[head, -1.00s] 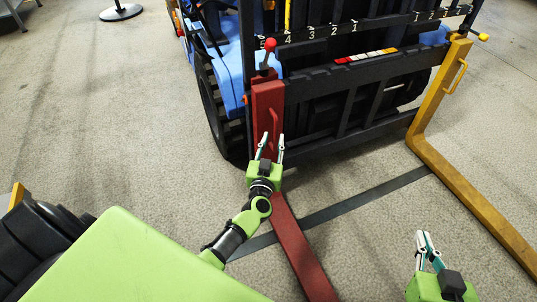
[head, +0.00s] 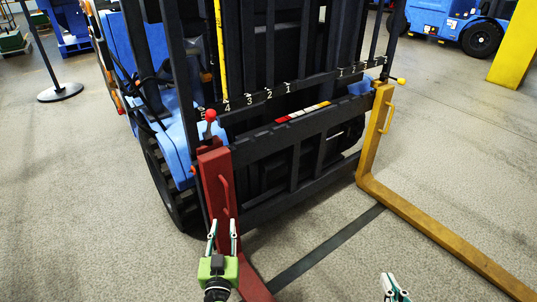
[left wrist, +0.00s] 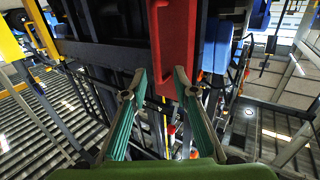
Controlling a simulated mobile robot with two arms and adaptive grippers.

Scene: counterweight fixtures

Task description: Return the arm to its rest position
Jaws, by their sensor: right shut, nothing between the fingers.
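My left gripper (head: 223,238) is open and empty, in front of the lower part of the red fork (head: 214,172). Its fingertips appear just below the fork's red handle (head: 226,196); I cannot tell the gap in depth. In the left wrist view the two fingers of my left gripper (left wrist: 160,88) stand apart, with the red fork (left wrist: 172,40) beyond them and nothing between them. My right gripper (head: 394,288) shows only its finger ends at the bottom edge, shut and empty, over the floor between the forks.
The blue forklift has a black carriage with a numbered scale bar (head: 290,92). A yellow fork (head: 410,215) reaches forward at the right. A red-knobbed pin (head: 210,116) tops the red fork. A dark strip (head: 330,245) crosses the floor. A post base (head: 60,92) stands far left.

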